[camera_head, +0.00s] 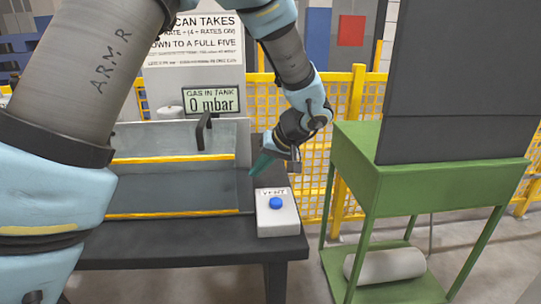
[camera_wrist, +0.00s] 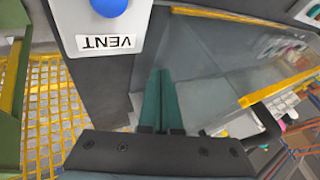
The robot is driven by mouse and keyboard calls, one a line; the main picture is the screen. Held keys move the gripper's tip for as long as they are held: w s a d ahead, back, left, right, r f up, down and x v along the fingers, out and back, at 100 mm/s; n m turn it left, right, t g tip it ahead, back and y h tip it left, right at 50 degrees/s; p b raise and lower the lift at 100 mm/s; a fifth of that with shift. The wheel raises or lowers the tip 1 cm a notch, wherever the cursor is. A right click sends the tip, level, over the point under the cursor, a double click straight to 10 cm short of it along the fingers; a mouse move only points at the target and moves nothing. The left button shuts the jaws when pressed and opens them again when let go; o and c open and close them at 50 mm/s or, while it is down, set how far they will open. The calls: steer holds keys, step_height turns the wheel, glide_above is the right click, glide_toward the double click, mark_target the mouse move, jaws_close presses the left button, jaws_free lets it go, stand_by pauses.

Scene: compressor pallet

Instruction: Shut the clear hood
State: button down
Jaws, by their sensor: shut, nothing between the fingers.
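The clear hood (camera_head: 180,140) is on the dark table at the left in the head view, with a yellow edge strip and a black handle (camera_head: 203,130). A second yellow strip runs along the bottom front of the clear case. The two strips are well apart, so the hood looks raised. In the wrist view the hood's yellow edge (camera_wrist: 280,80) shows at the right. My gripper (camera_head: 257,166) is shut and empty, pointing down just right of the case. Its teal fingers (camera_wrist: 161,73) lie together in the wrist view. Whether they touch the case is unclear.
A white VENT box (camera_head: 277,223) with a blue button stands on the table (camera_head: 190,257) right below my gripper. A green stand (camera_head: 350,150) with a dark panel is at the right. A sign and a 0 mbar display (camera_head: 212,101) stand behind. Yellow fencing (camera_head: 338,100) is further back.

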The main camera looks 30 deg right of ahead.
steer(key=shift+w+a+r+p, duration=0.15)
steer(key=shift+w+a, duration=0.15)
steer(key=shift+a, duration=0.4)
steer(key=shift+w+a+f+p, duration=0.15)
steer(key=shift+w+a, duration=0.1)
steer(key=shift+a, duration=0.4)
steer(key=shift+r, duration=0.1)
steer(key=w+a+b, duration=0.3)
steer(key=a, duration=0.3)
steer(key=w+a+b, duration=0.3)
steer(key=a+b, duration=0.1)
steer(key=a, duration=0.3)
steer(key=w+a+b, duration=0.3)
steer(key=a, duration=0.3)
steer(key=shift+a+f, duration=0.25)
steer(key=shift+f, duration=0.05)
steer(key=w+a, duration=0.5)
steer(key=a, duration=0.5)
steer(key=w+a, duration=0.4)
steer(key=a, duration=0.7)
steer(key=shift+w+r, duration=0.35)
steer(key=shift+r, duration=0.05)
steer(key=shift+a, duration=0.1)
